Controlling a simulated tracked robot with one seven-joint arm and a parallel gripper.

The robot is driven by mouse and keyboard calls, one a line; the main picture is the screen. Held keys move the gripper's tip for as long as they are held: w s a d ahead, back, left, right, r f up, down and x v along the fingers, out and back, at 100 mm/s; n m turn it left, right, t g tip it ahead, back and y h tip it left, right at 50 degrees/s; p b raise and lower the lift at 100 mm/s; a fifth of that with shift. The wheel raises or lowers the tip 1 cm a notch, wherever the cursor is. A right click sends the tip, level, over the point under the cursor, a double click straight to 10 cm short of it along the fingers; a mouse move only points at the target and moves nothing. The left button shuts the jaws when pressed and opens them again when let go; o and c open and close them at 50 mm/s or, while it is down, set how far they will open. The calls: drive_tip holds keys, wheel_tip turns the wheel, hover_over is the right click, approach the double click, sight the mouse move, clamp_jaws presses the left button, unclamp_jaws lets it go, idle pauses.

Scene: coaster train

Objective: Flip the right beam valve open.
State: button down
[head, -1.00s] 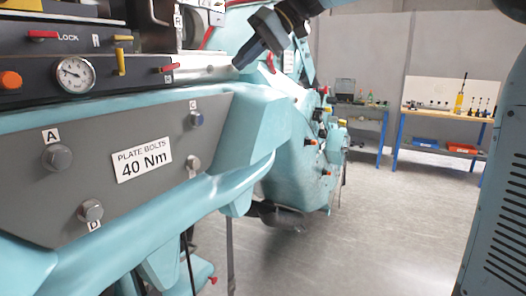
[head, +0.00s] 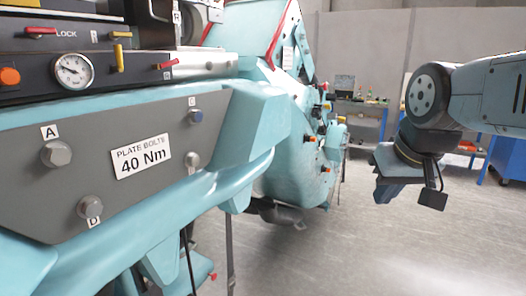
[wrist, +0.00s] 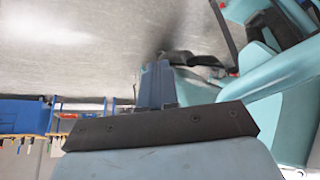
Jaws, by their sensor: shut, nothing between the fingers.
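The valve panel (head: 140,80) is the black strip at the upper left of the head view. It carries a red lever (head: 167,66) lying level at its right part, a yellow lever (head: 118,57) standing upright, and another red lever (head: 40,31) lying level by the word LOCK. I cannot tell which lever is the right beam valve, as the small labels are unreadable. My gripper (head: 384,194) is shut and empty at the right, well apart from the panel. Its fingers also show in the wrist view (wrist: 155,85), over the floor beside the teal machine.
A round gauge (head: 73,71) and an orange button (head: 10,77) sit on the panel. Below is a grey plate (head: 120,200) with several bolts. The teal machine body (head: 290,165) extends backward. Open floor (head: 320,250) lies between it and my arm. Workbenches stand behind.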

drive_tip(key=shift+s+d+f, duration=0.45)
drive_tip(key=shift+s+f, duration=0.05)
drive_tip(key=shift+f, duration=0.05)
drive_tip(key=c, duration=1.6)
unclamp_jaws()
drive_tip(key=shift+s+d+f, duration=0.15)
drive_tip(key=shift+d+f, duration=0.05)
drive_tip(key=shift+f, duration=0.1)
drive_tip(key=shift+o, duration=0.9)
drive_tip(key=shift+a+r, duration=0.15)
drive_tip(key=shift+a, duration=0.05)
drive_tip(key=o, duration=0.3)
drive_tip(key=w+a+r+g+y, duration=0.1)
drive_tip(key=w+a+r+y, duration=0.5)
drive_tip(key=w+a+r, duration=0.5)
drive_tip(key=a+r, duration=0.1)
drive_tip(key=a, duration=0.2)
drive_tip(key=shift+m+y, duration=0.3)
drive_tip(key=shift+y, duration=0.1)
drive_tip(key=g+y, duration=0.3)
drive_tip(key=y, duration=0.5)
approach(172, 63)
drive_tip(key=x, duration=0.8)
drive_tip(key=shift+a, duration=0.25)
drive_tip(key=shift+c, duration=0.5)
drive_tip(key=shift+f, duration=0.1)
clamp_jaws()
